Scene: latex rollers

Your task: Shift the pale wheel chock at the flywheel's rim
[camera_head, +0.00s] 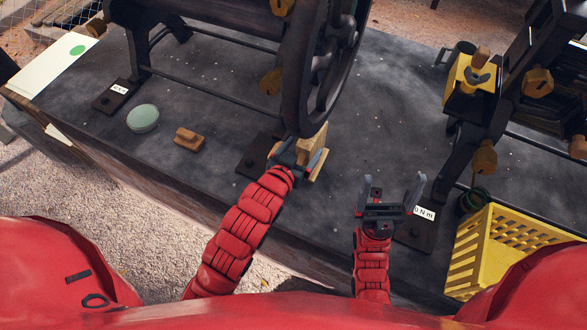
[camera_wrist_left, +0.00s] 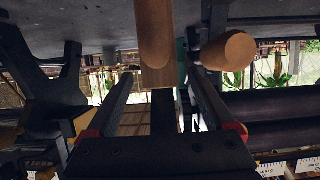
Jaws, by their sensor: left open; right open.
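The dark flywheel (camera_head: 325,70) stands upright on the grey bench top. The pale wooden wheel chock (camera_head: 316,143) sits at the lower end of its rim. My left gripper (camera_head: 299,155) is open at the chock and partly covers it; I cannot tell whether the fingers touch it. In the left wrist view a pale wooden block (camera_wrist_left: 157,77), apparently the chock, shows between the open fingers of the left gripper (camera_wrist_left: 162,88). My right gripper (camera_head: 393,188) is open and empty, over the bench's front part, right of the chock.
A brown block (camera_head: 189,138) and a pale green round thing (camera_head: 143,118) lie left on the bench. A yellow crate (camera_head: 500,245) stands at the front right. A second dark machine (camera_head: 510,90) stands at the right. The bench between the machines is largely clear.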

